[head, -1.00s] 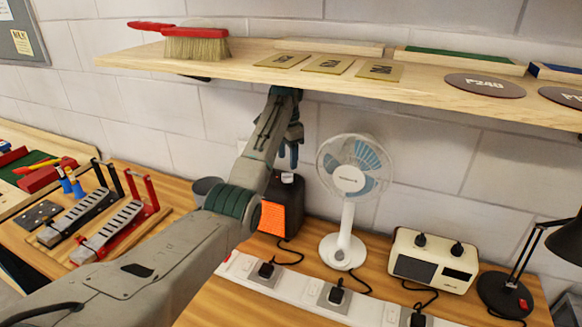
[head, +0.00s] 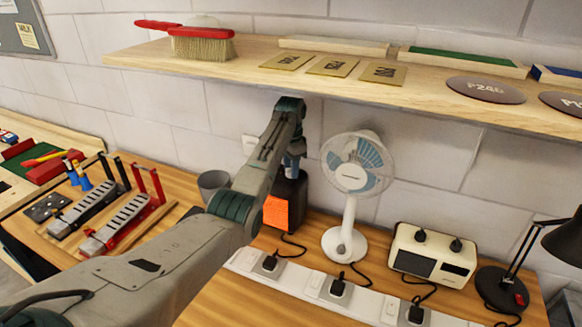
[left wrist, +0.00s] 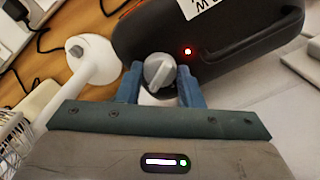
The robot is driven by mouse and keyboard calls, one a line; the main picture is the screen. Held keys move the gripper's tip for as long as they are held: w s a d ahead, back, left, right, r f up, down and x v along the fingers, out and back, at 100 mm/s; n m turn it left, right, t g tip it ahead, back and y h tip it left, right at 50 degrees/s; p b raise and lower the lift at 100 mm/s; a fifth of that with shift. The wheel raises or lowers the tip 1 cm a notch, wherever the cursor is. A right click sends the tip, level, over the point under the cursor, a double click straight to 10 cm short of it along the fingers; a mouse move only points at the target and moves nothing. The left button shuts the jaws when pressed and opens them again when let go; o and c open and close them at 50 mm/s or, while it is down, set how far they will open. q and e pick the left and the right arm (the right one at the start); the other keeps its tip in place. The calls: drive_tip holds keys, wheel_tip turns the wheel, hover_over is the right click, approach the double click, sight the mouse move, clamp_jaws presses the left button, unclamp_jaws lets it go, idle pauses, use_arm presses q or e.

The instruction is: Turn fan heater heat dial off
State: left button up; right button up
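The fan heater (head: 277,212) stands at the back of the bench, dark with a glowing orange front. In the left wrist view its dark top (left wrist: 235,40) shows a lit red lamp (left wrist: 187,51) and a grey heat dial (left wrist: 158,71) with a raised bar. My left gripper (head: 293,162) points down just above the heater. In the left wrist view its blue fingers (left wrist: 160,84) are apart, one on each side of the dial; I see no clear contact. The dial is hidden in the head view. My right gripper is not in view.
A shelf (head: 230,75) with a brush and plates overhangs the arm. A white fan (head: 348,205) stands right of the heater, a grey cup (head: 213,184) left of it. A power strip (head: 310,287) with plugs and cords lies in front.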

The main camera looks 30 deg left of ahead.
use_arm(q)
drive_tip(key=shift+n, duration=0.3)
drive_tip(key=n, duration=1.1)
idle(0.6)
drive_tip(key=o, duration=1)
drive_tip(key=shift+f, duration=0.1)
